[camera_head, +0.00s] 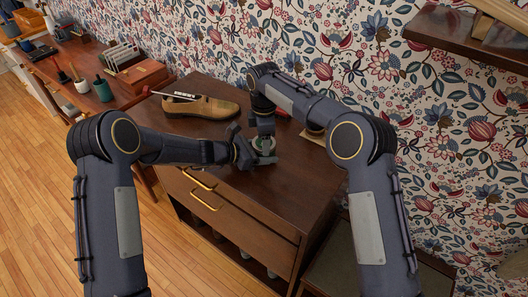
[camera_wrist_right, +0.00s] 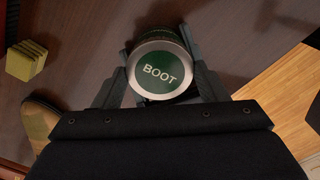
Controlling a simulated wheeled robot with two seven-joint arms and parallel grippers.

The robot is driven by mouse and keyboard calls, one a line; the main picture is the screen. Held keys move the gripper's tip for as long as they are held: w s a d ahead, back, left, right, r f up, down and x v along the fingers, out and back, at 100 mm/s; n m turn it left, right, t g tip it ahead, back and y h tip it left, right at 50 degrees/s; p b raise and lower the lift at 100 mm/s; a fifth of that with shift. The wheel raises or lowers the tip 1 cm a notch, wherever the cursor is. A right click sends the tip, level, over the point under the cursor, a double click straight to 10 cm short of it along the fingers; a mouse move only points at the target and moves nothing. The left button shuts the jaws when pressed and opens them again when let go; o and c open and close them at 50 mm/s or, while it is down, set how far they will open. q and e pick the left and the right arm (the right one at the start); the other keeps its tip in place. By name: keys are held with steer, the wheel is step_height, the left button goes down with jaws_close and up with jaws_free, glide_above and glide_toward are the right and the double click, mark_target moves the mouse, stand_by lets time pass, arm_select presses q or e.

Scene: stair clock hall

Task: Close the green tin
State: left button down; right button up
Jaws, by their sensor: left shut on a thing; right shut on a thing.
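The green tin (camera_head: 263,143) is on the dark cabinet top near its front edge, mostly hidden by my grippers in the head view. In the right wrist view its round lid (camera_wrist_right: 160,72) shows a green face marked BOOT and a silver rim. The tin's dark ribbed side (camera_wrist_right: 156,36) shows just beyond the lid. My left gripper (camera_head: 252,153) is shut on the tin from the left side. My right gripper (camera_wrist_right: 160,85) points down from above and is shut on the lid, a finger on either side. I cannot tell whether the lid is fully seated.
A brown shoe (camera_head: 203,107) stands on the cabinet top (camera_head: 262,190) behind my left forearm. A yellowish block (camera_wrist_right: 26,61) lies apart from the tin. A side table at the left holds a brown box (camera_head: 141,76) and dark cups. The cabinet top's front right is clear.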

steer(key=m, duration=0.3)
steer(key=o, duration=1.1)
steer(key=shift+r, duration=2.3)
steer(key=shift+c, duration=0.3)
